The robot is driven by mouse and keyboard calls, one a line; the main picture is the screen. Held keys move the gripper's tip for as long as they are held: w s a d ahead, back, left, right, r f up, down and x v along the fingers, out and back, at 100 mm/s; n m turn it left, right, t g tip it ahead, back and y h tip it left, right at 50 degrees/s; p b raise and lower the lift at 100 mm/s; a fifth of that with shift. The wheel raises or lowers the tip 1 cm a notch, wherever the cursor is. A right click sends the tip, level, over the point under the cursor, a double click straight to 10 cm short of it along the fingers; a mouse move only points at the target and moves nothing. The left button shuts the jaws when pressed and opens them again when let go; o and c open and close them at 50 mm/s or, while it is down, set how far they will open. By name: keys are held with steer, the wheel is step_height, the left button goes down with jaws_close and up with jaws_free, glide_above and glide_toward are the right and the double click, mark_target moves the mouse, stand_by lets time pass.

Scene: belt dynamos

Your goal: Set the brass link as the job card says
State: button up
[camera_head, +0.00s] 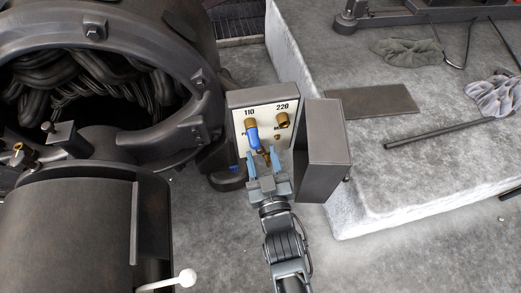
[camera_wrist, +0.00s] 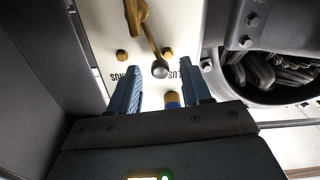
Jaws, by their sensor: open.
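A terminal box with a white face (camera_head: 240,146) is marked 110 and 220. A brass post (camera_head: 283,120) stands under 220. A blue-sleeved piece with a brass top (camera_head: 252,136) slants down from under 110. In the wrist view, a brass bar (camera_wrist: 146,27), which looks like the link, runs down to a grey round knob (camera_wrist: 160,69). The inverted letters PLUS and MINUS flank it. My gripper (camera_head: 262,160) is open at the box's lower edge, and its fingers (camera_wrist: 162,80) straddle the knob's lower side. Contact cannot be told. I see no job card.
The box's grey cover (camera_head: 322,150) stands open close on the right. A large dark dynamo (camera_head: 180,60) is at left, with a white-knobbed lever (camera_head: 187,277). A concrete plinth (camera_head: 390,180) with rags and a rod (camera_head: 445,127) lies right.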

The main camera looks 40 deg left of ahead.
steer(key=shift+x, duration=1.35)
jaws_close()
